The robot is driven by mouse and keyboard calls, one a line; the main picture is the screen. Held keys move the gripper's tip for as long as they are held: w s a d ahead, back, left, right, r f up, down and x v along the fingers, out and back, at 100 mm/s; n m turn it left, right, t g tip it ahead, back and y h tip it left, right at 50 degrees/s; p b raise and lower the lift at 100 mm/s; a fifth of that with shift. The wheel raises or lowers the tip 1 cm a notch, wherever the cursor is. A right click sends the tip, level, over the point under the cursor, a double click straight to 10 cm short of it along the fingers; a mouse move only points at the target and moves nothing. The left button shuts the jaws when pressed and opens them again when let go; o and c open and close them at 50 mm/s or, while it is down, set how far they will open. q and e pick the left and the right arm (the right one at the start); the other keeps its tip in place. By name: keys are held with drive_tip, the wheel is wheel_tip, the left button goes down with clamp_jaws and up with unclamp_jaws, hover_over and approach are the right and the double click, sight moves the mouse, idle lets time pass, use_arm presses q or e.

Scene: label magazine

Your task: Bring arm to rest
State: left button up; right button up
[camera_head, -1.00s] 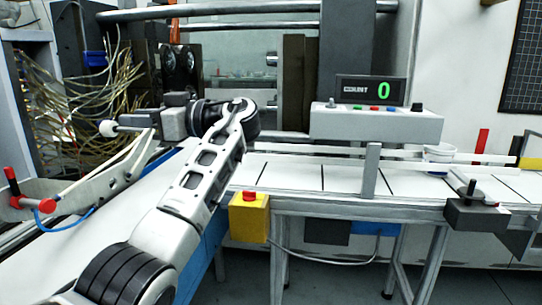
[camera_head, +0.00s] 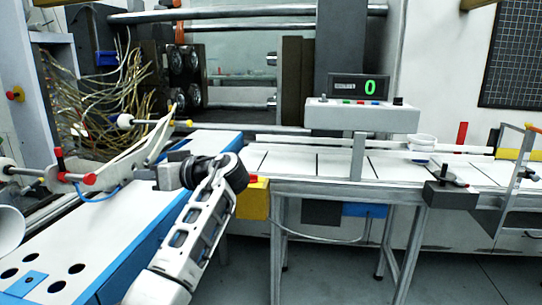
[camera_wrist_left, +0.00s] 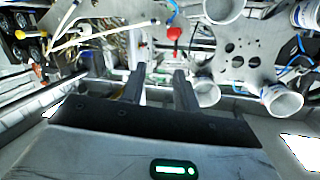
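My left arm comes up from the bottom of the head view, white with a dark wrist joint. My left gripper (camera_head: 160,178) is a grey block left of that joint, above the white and blue table by the red-knobbed fixture. In the left wrist view its two dark fingers (camera_wrist_left: 159,85) stand apart with nothing seen between them, so it is open and empty. My right gripper is not in view.
The white-topped table (camera_head: 110,240) with a blue edge lies under the arm. A fixture with red knobs (camera_head: 75,175) is close on the left. A yellow box (camera_head: 254,198) and a conveyor (camera_head: 290,165) lie to the right. A white cup (camera_head: 423,143) stands on the conveyor. White cups (camera_wrist_left: 283,102) also show in the wrist view.

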use_arm(q)
drive_tip(key=s+d+f+m+t+h+p, duration=0.1)
drive_tip(key=s+f+m+h, duration=0.2)
drive_tip(key=f, duration=0.6)
drive_tip(key=s+d+f+m+t+h+p, duration=0.1)
drive_tip(key=s+f+m+h, duration=0.3)
drive_tip(key=f, duration=0.6)
drive_tip(key=s+d+f+m+t+h+p, duration=0.1)
drive_tip(key=s+d+f+m+h, duration=0.15)
drive_tip(key=f, duration=0.65)
drive_tip(key=s+d+m+h+p, duration=0.1)
drive_tip(key=s+d+m+h, duration=0.1)
drive_tip(key=s, duration=0.9)
drive_tip(key=s+d+m+t+h+p, duration=0.1)
drive_tip(key=s+d+h, duration=0.3)
drive_tip(key=s+h, duration=0.3)
drive_tip(key=s, duration=0.5)
drive_tip(key=shift+s+d+f+m, duration=0.15)
drive_tip(key=shift+s+m, duration=0.05)
drive_tip(key=shift+m, duration=0.15)
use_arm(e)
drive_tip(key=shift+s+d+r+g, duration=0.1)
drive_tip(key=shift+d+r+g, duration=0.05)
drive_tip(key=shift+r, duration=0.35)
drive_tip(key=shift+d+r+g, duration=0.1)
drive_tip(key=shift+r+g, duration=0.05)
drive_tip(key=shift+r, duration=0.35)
